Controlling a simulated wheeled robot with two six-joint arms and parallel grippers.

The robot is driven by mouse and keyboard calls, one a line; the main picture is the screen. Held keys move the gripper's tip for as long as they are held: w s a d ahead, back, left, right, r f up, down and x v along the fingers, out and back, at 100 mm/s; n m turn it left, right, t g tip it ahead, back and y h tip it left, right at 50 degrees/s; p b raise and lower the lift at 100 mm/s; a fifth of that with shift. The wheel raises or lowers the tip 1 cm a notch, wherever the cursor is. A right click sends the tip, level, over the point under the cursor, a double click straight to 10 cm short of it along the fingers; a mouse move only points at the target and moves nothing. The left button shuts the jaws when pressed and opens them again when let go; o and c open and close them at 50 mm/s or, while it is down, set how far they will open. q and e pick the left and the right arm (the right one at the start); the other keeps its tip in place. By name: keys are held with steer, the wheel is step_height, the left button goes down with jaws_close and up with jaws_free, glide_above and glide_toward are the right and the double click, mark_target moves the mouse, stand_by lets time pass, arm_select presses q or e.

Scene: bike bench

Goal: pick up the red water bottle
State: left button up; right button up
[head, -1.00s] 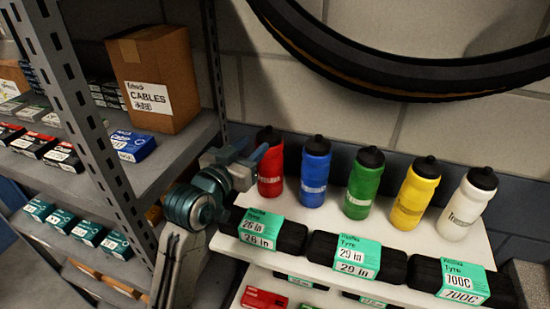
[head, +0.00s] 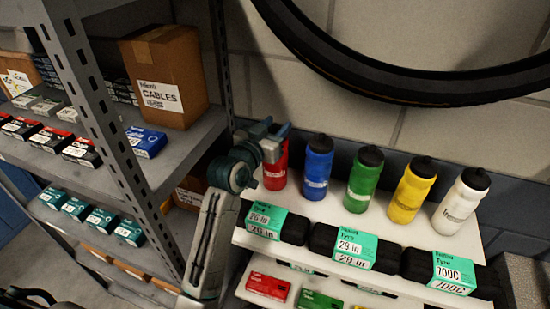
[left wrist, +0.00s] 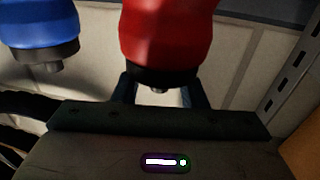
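The red water bottle (head: 275,170) stands upright at the left end of a row on the white shelf's top. My left gripper (head: 274,131) is at its upper part, in front of its cap in the head view. In the left wrist view the red bottle (left wrist: 167,35) appears upside down, with its dark cap near the two fingers (left wrist: 158,92). The fingers are apart, one toward each side of the cap, and their ends are partly hidden by the bottle. I cannot tell whether they touch it. My right gripper is not in view.
A blue bottle (head: 316,169) stands close to the right of the red one, then green (head: 363,180), yellow (head: 411,190) and white (head: 461,202) bottles. Boxed tyres (head: 338,246) lie in front. A metal rack (head: 95,135) with a cardboard box (head: 166,75) is at left.

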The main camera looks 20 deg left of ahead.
arm_select(q)
steer(key=shift+s, duration=0.1)
jaws_close()
